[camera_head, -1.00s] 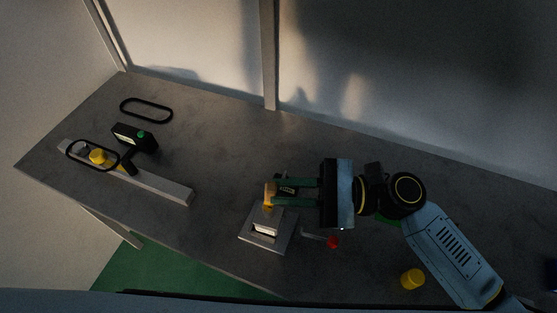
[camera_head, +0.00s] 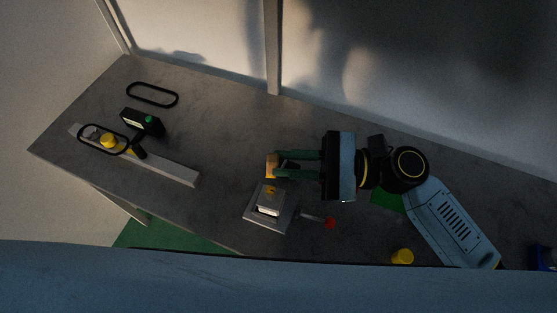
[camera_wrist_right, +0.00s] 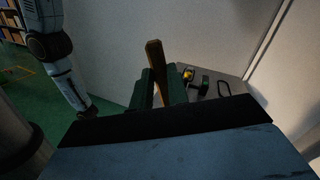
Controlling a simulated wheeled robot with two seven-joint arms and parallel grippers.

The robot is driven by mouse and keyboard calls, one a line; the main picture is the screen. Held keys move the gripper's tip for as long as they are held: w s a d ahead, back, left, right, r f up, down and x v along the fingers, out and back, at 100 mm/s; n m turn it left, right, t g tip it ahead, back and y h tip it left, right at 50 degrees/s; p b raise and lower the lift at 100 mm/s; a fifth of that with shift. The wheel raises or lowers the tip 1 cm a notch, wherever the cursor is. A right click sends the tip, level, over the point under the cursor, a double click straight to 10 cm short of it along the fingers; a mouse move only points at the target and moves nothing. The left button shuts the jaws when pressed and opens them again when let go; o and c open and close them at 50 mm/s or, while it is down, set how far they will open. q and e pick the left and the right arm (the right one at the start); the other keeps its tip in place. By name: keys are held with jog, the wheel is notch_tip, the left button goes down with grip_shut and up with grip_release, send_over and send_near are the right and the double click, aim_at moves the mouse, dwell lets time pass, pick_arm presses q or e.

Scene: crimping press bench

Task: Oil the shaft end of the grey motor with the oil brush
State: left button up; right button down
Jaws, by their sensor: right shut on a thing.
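My right gripper (camera_head: 272,165) is shut on a tan wooden stick, which looks like the handle of the oil brush. In the right wrist view the stick (camera_wrist_right: 157,62) stands up between the two dark fingers. Its bristle end is not clear in either view. The gripper is above and just behind a light grey block (camera_head: 270,208) on a square grey base (camera_head: 258,219), apparently above it. I cannot tell whether this block is the grey motor, and I make out no shaft end. My left gripper is not in view.
A lever with a red knob (camera_head: 330,223) sticks out right of the base. A yellow cylinder (camera_head: 402,257) stands front right. A grey rail (camera_head: 175,173), a black device (camera_head: 140,122) and a black loop (camera_head: 152,95) are at the left.

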dwell(0.4)
jog(key=w+d+f+m+t+h+b, duration=0.35)
jog(key=w+m+t+b, duration=0.4)
jog(key=t, duration=0.35)
jog(key=w+d+f+m+t+h+b, duration=0.2)
jog(key=d+f+m+t+h+b, duration=0.2)
jog(key=d+h, duration=0.3)
jog(key=w+d+f+m+t+h+b, duration=0.2)
jog(key=d+f+m+t+h+b, duration=0.2)
jog(key=d+f+m+h, duration=0.3)
jog(key=d+h+b, duration=0.1)
jog(key=d, duration=0.1)
jog(key=shift+d+f, duration=0.2)
jog(key=shift+d, duration=0.15)
